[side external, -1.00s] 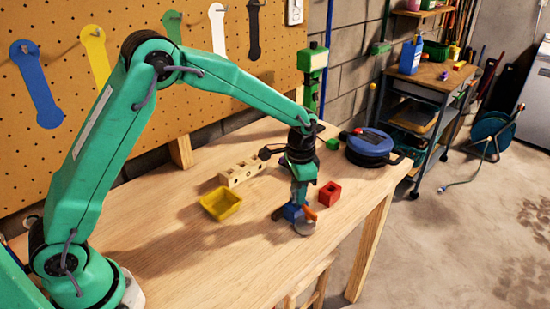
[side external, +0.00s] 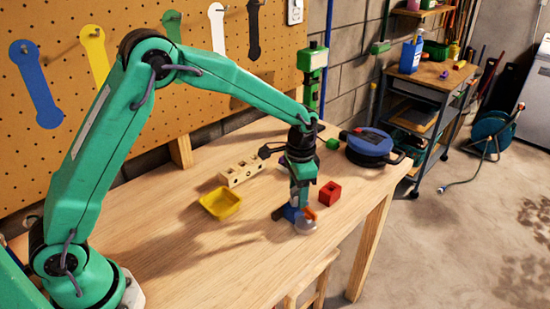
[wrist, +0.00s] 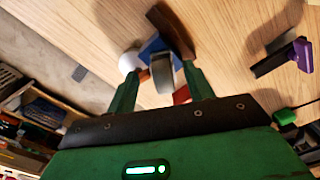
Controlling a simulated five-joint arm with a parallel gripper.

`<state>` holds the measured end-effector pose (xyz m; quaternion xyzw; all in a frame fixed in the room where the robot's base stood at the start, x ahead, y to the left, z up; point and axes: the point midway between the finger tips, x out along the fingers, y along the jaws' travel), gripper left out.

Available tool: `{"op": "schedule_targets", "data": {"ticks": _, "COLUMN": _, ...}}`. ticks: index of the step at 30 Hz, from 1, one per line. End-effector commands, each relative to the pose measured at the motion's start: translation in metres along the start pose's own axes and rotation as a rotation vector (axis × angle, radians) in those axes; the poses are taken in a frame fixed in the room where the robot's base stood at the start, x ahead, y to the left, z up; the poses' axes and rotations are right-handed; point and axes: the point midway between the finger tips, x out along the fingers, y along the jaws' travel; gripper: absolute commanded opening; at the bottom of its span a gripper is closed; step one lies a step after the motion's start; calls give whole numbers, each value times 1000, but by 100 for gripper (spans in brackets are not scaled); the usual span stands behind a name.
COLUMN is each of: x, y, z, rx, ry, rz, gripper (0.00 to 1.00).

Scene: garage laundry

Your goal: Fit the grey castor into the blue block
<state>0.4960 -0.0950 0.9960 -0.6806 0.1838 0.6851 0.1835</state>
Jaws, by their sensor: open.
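The blue block (side external: 290,213) is on the bench beneath my gripper (side external: 298,205). It also shows past the fingertips in the wrist view (wrist: 152,46). A grey rounded part (wrist: 163,73), seemingly the grey castor, lies between my two open fingers, against the blue block in the picture. In the side view a pale grey round part (side external: 306,226) sits at the block's right, with an orange piece above it. My fingers hide part of the block. I cannot tell whether the castor is seated in it.
A red block (side external: 329,193) with a dark opening stands just right of my gripper. A yellow tray (side external: 221,203) and a wooden block with holes (side external: 242,173) lie to the left. A green block (side external: 333,144) and a blue round lidded thing (side external: 369,146) are farther back. The front-left bench is clear.

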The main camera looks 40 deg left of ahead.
Motion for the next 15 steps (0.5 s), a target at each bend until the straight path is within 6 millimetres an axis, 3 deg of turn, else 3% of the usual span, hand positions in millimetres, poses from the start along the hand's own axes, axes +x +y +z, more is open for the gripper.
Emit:
{"op": "schedule_targets", "data": {"ticks": 9, "x": -50, "y": -6, "z": -1, "rx": -8, "ry": 17, "rz": -6, "gripper": 51}}
{"op": "schedule_targets", "data": {"ticks": 15, "x": -69, "y": -7, "z": -1, "rx": -11, "ry": 21, "rz": -7, "gripper": 51}}
